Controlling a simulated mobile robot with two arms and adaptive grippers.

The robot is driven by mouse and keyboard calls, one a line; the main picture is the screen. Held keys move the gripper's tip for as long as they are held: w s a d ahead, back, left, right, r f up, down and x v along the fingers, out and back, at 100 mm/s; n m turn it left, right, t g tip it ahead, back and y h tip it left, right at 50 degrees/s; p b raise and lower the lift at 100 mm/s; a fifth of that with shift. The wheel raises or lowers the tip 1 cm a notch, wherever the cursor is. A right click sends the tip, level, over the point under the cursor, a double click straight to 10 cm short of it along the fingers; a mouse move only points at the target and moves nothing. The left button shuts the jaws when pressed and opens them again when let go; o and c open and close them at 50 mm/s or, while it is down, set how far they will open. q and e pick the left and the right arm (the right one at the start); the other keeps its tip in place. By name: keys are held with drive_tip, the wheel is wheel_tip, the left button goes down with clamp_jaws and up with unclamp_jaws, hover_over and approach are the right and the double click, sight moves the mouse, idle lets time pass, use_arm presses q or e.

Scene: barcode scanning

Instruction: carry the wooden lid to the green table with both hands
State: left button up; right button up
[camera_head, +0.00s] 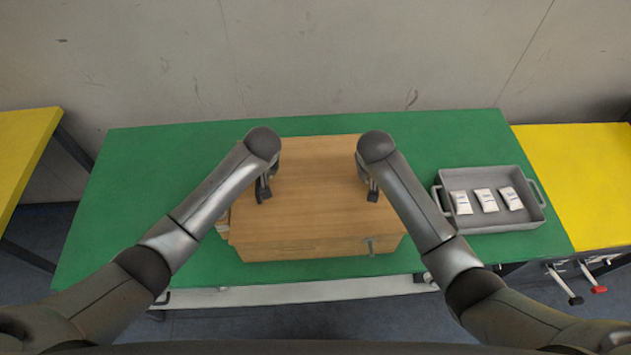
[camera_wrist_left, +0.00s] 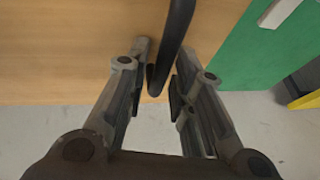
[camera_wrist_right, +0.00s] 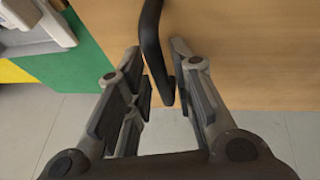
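The wooden lid (camera_head: 318,185) is a flat wood-coloured panel on top of a wooden box (camera_head: 310,248), which stands on the green table (camera_head: 130,200). My left gripper (camera_head: 264,190) is over the lid's left part and my right gripper (camera_head: 373,190) over its right part. In the left wrist view a dark handle (camera_wrist_left: 173,45) passes between my open fingers, with a gap to them. In the right wrist view a second dark handle (camera_wrist_right: 153,40) likewise lies between open fingers. In the head view my grippers hide both handles.
A grey tray (camera_head: 540,212) with three white packets (camera_head: 487,200) stands to the right of the box on the green table. Yellow tables stand at the left (camera_head: 22,145) and right (camera_head: 585,175). The green table is bare left of the box. A wall is behind.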

use_arm(q)
drive_tip(key=shift+w+a+f, duration=0.1)
drive_tip(key=shift+w+f, duration=0.1)
drive_tip(key=shift+f, duration=0.35)
use_arm(e)
drive_tip(key=shift+w+d+f, duration=0.1)
drive_tip(key=shift+w+f, duration=0.15)
drive_tip(key=shift+f, duration=0.3)
use_arm(q)
clamp_jaws()
use_arm(e)
clamp_jaws()
drive_tip(key=shift+r, duration=0.1)
